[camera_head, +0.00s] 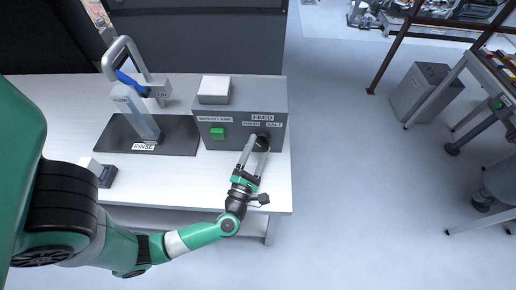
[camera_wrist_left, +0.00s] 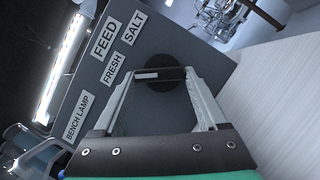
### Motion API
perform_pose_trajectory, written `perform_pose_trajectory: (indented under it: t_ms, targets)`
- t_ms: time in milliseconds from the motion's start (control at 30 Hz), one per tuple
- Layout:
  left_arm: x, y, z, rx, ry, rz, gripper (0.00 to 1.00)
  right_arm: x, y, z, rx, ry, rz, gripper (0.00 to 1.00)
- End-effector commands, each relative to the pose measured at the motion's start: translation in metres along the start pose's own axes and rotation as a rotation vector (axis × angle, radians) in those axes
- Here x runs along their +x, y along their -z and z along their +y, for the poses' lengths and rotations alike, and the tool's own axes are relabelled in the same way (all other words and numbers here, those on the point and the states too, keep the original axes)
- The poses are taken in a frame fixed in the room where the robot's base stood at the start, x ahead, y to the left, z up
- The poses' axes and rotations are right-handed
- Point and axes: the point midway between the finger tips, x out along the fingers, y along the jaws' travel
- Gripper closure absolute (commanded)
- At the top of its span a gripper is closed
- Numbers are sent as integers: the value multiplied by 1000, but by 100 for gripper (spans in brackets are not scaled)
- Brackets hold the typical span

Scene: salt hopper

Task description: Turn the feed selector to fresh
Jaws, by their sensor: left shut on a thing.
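The feed selector is a dark round knob (camera_wrist_left: 162,88) with a raised black bar, on the front of a grey box (camera_head: 220,133). In the left wrist view, the bar's white mark is on its left part, on the side of the FRESH label (camera_wrist_left: 112,69). The SALT label (camera_wrist_left: 134,29) is further up, and the FEED label (camera_wrist_left: 104,37) is beside both. My left gripper (camera_head: 257,142) is shut on the knob's bar, one finger at each end. In the head view the fingers partly cover the knob. My right gripper is not in view.
A green switch (camera_head: 217,133) under the BENCH LAMP label is left of the selector. A white block (camera_head: 214,90) lies on the box. A RINSE stand (camera_head: 143,118) with a blue lever is further left. A small white-topped block (camera_head: 90,166) is near the front edge.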

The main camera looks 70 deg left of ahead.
Motion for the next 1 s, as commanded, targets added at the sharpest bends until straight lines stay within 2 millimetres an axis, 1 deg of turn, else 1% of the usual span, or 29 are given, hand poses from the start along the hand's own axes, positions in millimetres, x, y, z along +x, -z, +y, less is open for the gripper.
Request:
perform_pose_trajectory:
  t_ms: [33, 133, 167, 367, 467, 567, 667, 800, 1000]
  targets:
    - [0, 0, 1, -5, -2, 0, 21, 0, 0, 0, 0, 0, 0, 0]
    - [0, 0, 1, -3, -1, 0, 3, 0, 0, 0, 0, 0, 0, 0]
    - [0, 0, 1, -3, -1, 0, 0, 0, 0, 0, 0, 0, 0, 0]
    - [0, 0, 0, -1, 0, 0, 0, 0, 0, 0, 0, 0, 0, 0]
    - [-3, -1, 0, -1, 1, -1, 0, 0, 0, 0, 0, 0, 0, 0]
    - [-15, -1, -1, -1, 5, -3, 0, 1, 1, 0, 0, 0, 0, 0]
    - [-34, -2, 0, 0, 6, -7, 0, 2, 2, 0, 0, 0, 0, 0]
    - [-61, -7, 6, -3, 6, -9, 0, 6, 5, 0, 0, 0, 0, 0]
    - [-96, -12, 12, -4, 5, -10, 0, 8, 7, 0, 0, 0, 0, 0]
